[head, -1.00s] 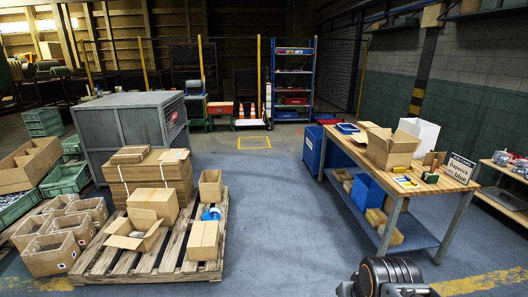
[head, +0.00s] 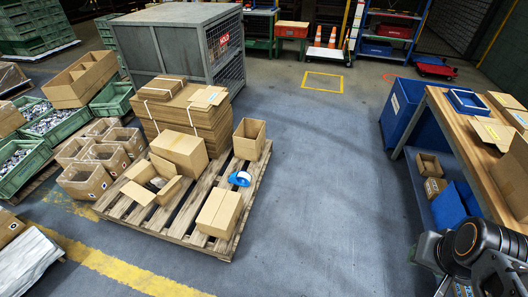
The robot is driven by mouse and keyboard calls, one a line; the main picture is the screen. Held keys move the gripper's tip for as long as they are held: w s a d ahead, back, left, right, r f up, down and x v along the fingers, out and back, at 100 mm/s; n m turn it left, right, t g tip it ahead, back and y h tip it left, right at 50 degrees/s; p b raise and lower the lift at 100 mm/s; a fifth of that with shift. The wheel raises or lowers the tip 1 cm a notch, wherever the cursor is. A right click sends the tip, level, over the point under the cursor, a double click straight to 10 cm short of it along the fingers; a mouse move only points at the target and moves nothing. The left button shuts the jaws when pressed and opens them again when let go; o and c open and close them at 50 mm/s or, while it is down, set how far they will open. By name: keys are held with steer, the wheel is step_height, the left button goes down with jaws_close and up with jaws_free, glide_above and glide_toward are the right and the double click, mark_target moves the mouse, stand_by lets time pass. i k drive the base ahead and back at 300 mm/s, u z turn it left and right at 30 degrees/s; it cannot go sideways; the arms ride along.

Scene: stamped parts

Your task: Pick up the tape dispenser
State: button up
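A small blue and white object that looks like the tape dispenser (head: 240,178) lies on the wooden pallet (head: 190,232), near its right edge. An open tall carton (head: 249,140) stands just behind it and a closed carton (head: 218,213) stands just in front of it. Nothing holds it. Part of my own dark arm with orange rings shows at the bottom right, well apart from the pallet. My gripper itself is not in view.
Stacked flat cardboard (head: 190,120) and an open box (head: 150,183) share the pallet. A grey metal cage (head: 165,50) stands behind. A workbench (head: 462,128) with cartons stands at the right. The blue-grey floor (head: 320,190) between pallet and bench is clear.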

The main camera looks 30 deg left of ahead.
mark_target(242, 178)
steer(key=u, duration=0.15)
steer(key=i, duration=2.05)
steer(key=u, duration=1.05)
steer(key=i, duration=1)
steer(key=u, duration=1.9)
steer(key=i, duration=0.75)
steer(key=u, duration=0.4)
